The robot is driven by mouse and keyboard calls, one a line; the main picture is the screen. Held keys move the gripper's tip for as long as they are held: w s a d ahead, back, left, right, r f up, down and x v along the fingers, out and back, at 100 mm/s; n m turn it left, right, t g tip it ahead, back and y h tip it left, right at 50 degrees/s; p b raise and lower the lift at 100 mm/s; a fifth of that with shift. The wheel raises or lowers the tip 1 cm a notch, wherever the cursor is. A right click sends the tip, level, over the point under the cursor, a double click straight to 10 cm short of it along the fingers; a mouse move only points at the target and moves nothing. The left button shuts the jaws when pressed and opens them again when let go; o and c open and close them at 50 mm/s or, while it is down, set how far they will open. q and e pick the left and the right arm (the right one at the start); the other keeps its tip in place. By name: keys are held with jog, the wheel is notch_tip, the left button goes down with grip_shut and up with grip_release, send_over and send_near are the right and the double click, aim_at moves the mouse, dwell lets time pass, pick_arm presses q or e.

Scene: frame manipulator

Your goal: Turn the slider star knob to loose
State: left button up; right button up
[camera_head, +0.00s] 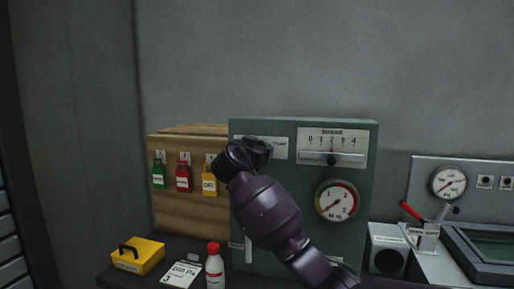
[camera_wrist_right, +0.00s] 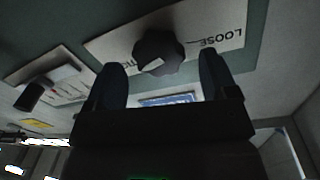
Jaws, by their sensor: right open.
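The dark star knob (camera_wrist_right: 158,52) sits on a pale label plate (camera_wrist_right: 105,45) in the right wrist view. The word LOOSE reads on one side of it; the lettering on the other side is partly hidden. My right gripper (camera_wrist_right: 162,72) is open, with one finger on each side of the knob and a visible gap to both. In the head view my right gripper (camera_head: 245,155) is in front of the upper left of the green panel box (camera_head: 300,215) and hides the knob. My left gripper is not in view.
A scale with a slider (camera_head: 332,158) and a round gauge (camera_head: 337,200) are on the box's right part. A wooden board (camera_head: 185,215) with coloured tags stands left. A yellow box (camera_head: 138,256) and a red-capped bottle (camera_head: 214,268) stand in front.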

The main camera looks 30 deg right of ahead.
jog(key=shift+w+d, duration=0.4)
jog(key=shift+d, duration=0.15)
jog(key=shift+c, duration=0.3)
jog(key=c, duration=0.9)
jog(key=shift+o, duration=0.2)
